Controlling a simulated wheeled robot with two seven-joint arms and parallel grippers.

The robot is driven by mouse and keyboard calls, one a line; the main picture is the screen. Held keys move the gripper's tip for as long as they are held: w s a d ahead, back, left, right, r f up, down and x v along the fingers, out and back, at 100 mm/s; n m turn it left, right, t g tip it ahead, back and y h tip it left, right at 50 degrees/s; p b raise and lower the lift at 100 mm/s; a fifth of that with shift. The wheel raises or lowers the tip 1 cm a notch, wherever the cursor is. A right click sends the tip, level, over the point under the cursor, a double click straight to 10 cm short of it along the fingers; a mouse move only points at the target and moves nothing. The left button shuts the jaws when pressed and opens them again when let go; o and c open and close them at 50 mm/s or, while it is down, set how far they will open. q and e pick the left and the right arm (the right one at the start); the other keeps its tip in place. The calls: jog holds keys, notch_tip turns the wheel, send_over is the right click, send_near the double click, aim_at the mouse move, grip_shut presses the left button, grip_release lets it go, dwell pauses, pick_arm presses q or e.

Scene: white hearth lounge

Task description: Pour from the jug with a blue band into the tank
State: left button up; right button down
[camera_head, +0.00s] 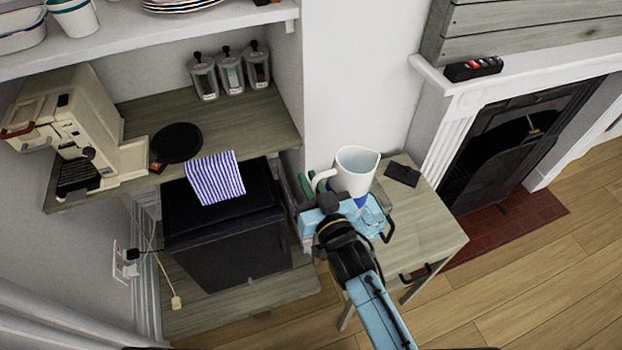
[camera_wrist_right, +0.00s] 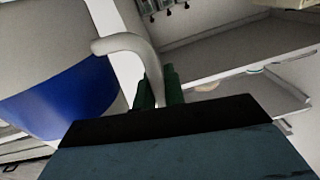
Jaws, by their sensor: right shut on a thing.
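The white jug with a blue band (camera_head: 356,173) is upright at the side table, its open top facing up and its spout to the right. My right gripper (camera_head: 317,183) is shut on the jug's handle, on the jug's left side. In the right wrist view the jug (camera_wrist_right: 65,90) fills the left, and the green fingertips (camera_wrist_right: 158,88) close on its handle. A clear bluish container with a dark handle, seemingly the tank (camera_head: 375,217), stands on the table just in front of the jug, partly hidden by my right arm. Whether the jug touches the table is unclear.
The small wooden side table (camera_head: 430,226) also holds a dark flat object (camera_head: 402,174). A black cabinet (camera_head: 225,240) with a striped cloth (camera_head: 215,178) is to the left. A coffee machine (camera_head: 75,125) sits on the counter. A fireplace (camera_head: 515,140) is to the right.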

jog(key=shift+w+d+f+n+b, duration=0.1)
jog(key=shift+d+f+n+b, duration=0.1)
jog(key=shift+f+n, duration=0.2)
jog(key=shift+w+d+f+n+b, duration=0.1)
jog(key=shift+f+n+b, duration=0.05)
jog(key=shift+f+n, duration=0.2)
jog(key=shift+r, duration=0.1)
jog(key=shift+a+r, duration=0.1)
jog(key=shift+r, duration=0.05)
notch_tip(320, 180, up, 4)
jog(key=p, duration=0.4)
dwell(0.6)
